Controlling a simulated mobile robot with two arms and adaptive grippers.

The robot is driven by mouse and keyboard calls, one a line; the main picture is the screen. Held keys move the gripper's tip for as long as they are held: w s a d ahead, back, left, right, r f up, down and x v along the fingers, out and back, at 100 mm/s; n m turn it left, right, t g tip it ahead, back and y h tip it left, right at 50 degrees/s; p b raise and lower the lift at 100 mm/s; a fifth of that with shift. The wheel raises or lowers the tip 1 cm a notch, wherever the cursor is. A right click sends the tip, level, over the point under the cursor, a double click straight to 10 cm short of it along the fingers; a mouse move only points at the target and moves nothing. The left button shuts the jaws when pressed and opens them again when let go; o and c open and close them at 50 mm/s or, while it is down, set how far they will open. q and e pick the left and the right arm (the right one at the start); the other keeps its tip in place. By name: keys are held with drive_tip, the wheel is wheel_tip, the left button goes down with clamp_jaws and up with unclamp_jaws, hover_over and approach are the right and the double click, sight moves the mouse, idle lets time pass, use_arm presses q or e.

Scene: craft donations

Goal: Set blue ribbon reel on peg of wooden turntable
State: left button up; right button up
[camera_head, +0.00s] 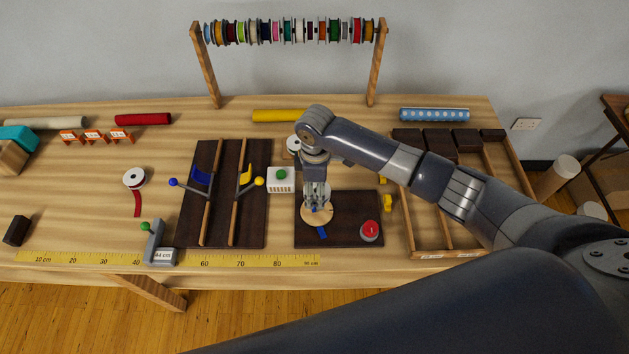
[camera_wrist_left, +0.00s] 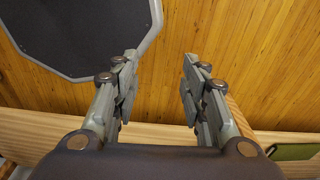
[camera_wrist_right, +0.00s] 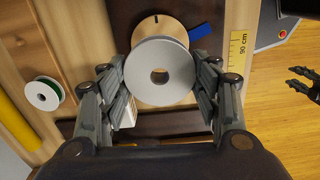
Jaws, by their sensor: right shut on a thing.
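My right gripper (camera_head: 318,203) is shut on a reel with a pale grey-white flange (camera_wrist_right: 136,75) and a centre hole. In the right wrist view the reel sits between the two fingers (camera_wrist_right: 161,88), overlapping the round wooden turntable (camera_wrist_right: 155,28). In the head view the turntable (camera_head: 309,219) is on a dark board, under the right gripper. A blue strip (camera_head: 322,233) shows at the turntable's front edge.
The dark board (camera_head: 345,239) also carries a red button (camera_head: 370,229). A red-ribbon reel (camera_head: 134,179) lies farther left. A compartment tray (camera_head: 432,253) is on the right. A yellow ruler (camera_head: 130,259) runs along the front edge.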

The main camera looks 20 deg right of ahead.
sight(315, 208)
drive_tip(key=shift+f, duration=0.35)
drive_tip(key=shift+f+b, duration=0.65)
drive_tip(key=shift+b, duration=0.25)
wheel_tip(315, 208, down, 3)
drive_tip(key=b, duration=0.3)
drive_tip(key=shift+r, duration=0.15)
drive_tip(key=shift+f+b, duration=0.95)
drive_tip(key=shift+b, duration=0.2)
drive_tip(key=shift+f, duration=0.8)
drive_tip(key=o, duration=1)
drive_tip(key=shift+c, duration=0.2)
